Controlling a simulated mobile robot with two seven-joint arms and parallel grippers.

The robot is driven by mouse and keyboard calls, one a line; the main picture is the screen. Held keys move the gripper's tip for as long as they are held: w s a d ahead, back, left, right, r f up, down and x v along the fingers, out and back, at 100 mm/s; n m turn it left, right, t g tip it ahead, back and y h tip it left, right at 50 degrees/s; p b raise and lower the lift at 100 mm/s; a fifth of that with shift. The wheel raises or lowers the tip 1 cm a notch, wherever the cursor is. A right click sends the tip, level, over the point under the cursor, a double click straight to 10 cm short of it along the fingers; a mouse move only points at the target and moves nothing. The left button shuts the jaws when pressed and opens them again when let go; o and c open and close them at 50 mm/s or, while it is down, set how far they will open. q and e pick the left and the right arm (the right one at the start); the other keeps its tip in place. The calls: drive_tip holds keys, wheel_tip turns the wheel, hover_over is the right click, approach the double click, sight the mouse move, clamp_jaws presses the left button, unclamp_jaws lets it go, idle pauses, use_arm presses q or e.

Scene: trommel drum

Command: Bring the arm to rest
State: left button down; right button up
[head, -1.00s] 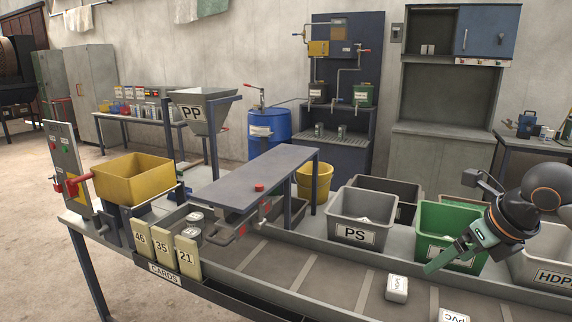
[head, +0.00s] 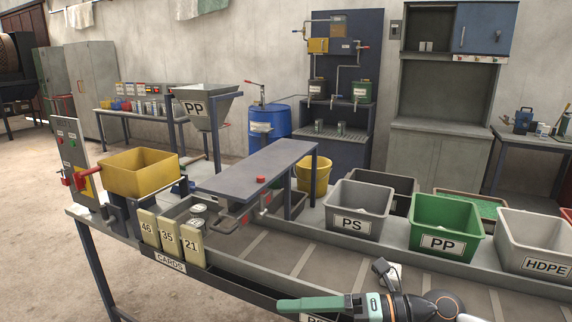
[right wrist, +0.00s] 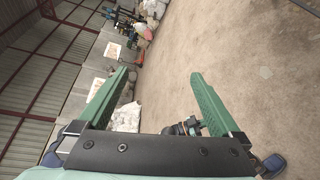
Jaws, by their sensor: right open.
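My right arm comes in from the lower right in the head view. Its gripper (head: 282,305) lies low in front of the conveyor, near the bottom edge, pointing left. In the right wrist view the two green fingers of that gripper (right wrist: 160,78) stand wide apart with nothing between them. Bare floor and a wall lie far beyond them. My left gripper is not in view.
The grey conveyor trough (head: 285,256) runs behind the gripper. Behind it stand the grey PS bin (head: 352,225), green PP bin (head: 443,243) and HDPE bin (head: 546,266). Card holders 46, 35 and 21 (head: 190,246) stand left, near a yellow hopper (head: 140,183).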

drive_tip(key=d+f+m+t+h, duration=0.45)
drive_tip(key=f+m+t, duration=0.35)
drive_tip(key=m, duration=0.6)
drive_tip(key=d+f+m+t+h, duration=0.5)
drive_tip(key=f+m, duration=0.5)
drive_tip(key=m, duration=0.4)
drive_tip(key=s+d+f+m+g+h, duration=0.2)
drive_tip(key=s+f+m+g, duration=0.1)
drive_tip(key=s+f, duration=0.5)
drive_tip(key=s+d+f+m+g+h, duration=0.2)
drive_tip(key=s+f+m, duration=0.2)
drive_tip(key=s+f, duration=0.4)
drive_tip(key=shift+d+m+g+p, duration=0.4)
drive_tip(key=shift+p, duration=0.05)
